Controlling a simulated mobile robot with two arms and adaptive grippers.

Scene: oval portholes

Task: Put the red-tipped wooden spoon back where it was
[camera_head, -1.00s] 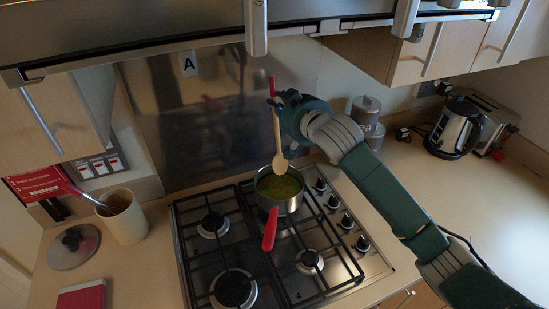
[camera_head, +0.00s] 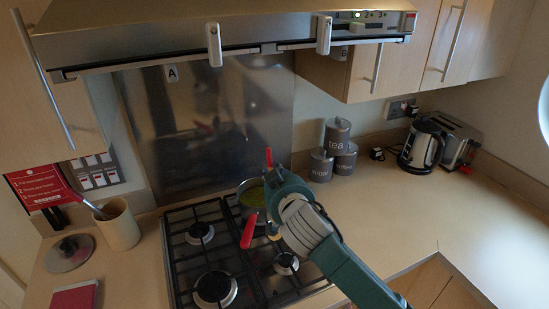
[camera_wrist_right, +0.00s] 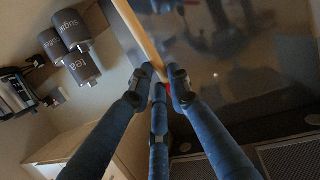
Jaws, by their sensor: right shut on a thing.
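The red-tipped wooden spoon shows its red tip (camera_head: 268,157) just above my right gripper (camera_head: 274,182) in the head view. The gripper hides most of the handle there. In the right wrist view, the fingers (camera_wrist_right: 160,78) are shut on the spoon's pale wooden handle (camera_wrist_right: 144,38), with a bit of red beside the grip. The gripper is in front of and to the right of the pot (camera_head: 243,205), overlapping its right side in the picture. The beige utensil crock (camera_head: 121,230) stands left of the hob with one utensil in it. My left gripper is not in view.
The pot's red handle (camera_head: 250,230) points toward the front over the hob (camera_head: 205,255). Left are a lid (camera_head: 69,254) and a red book (camera_head: 75,296). Grey canisters (camera_head: 338,135) and a kettle (camera_head: 422,148) stand right. The extractor hood hangs above. The right worktop is clear.

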